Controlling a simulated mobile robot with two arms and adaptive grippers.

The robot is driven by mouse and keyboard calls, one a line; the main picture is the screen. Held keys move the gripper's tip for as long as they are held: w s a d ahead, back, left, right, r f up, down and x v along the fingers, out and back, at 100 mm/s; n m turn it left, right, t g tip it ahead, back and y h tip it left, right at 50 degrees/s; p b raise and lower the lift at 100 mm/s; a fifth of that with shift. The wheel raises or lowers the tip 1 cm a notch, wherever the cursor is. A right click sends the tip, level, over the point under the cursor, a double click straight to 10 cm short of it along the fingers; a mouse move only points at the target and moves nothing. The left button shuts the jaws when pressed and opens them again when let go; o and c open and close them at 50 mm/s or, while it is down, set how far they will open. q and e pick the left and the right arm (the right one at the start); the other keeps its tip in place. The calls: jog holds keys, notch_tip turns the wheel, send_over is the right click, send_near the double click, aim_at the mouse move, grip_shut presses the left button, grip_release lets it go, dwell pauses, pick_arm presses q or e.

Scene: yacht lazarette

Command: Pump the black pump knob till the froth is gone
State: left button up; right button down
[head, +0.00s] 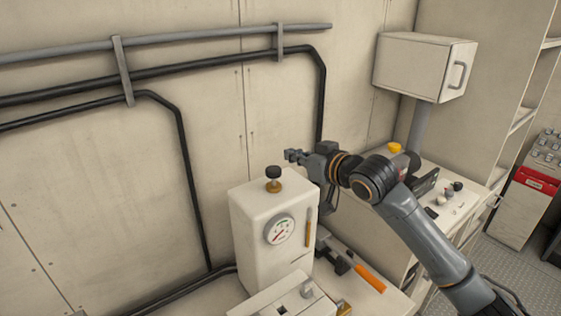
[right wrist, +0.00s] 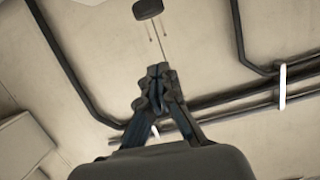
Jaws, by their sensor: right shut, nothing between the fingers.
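The black pump knob (head: 273,171) sits on a brass collar on top of a white pump housing (head: 262,225) against the wall. The knob also shows at the top edge of the right wrist view (right wrist: 148,9). The housing's front has a round gauge (head: 279,230) and a narrow amber sight tube (head: 308,228). Froth in the tube is too small to tell. My right gripper (head: 290,156) is shut and empty, its tips pointing left, slightly above and to the right of the knob, apart from it. The fingers show closed together in the right wrist view (right wrist: 155,75). My left gripper is not in view.
Dark pipes (head: 185,150) run along the wall behind. A white wall box (head: 425,67) hangs at upper right. An orange-handled tool (head: 370,277) lies on the bench right of the housing. A yellow cap (head: 394,148) and small items stand on the right counter.

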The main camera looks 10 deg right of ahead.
jog(key=p, duration=0.2)
send_over(274, 172)
jog(key=d, duration=0.2)
jog(key=f, duration=0.3)
jog(key=f+p, duration=0.1)
jog(key=shift+s+a+f, duration=0.2)
jog(key=shift+s, duration=0.1)
jog(key=shift+f, duration=0.4)
jog(key=shift+f, duration=0.15)
notch_tip(274, 172, down, 3)
jog(key=shift+f+b, duration=0.15)
jog(key=shift+b, duration=0.6)
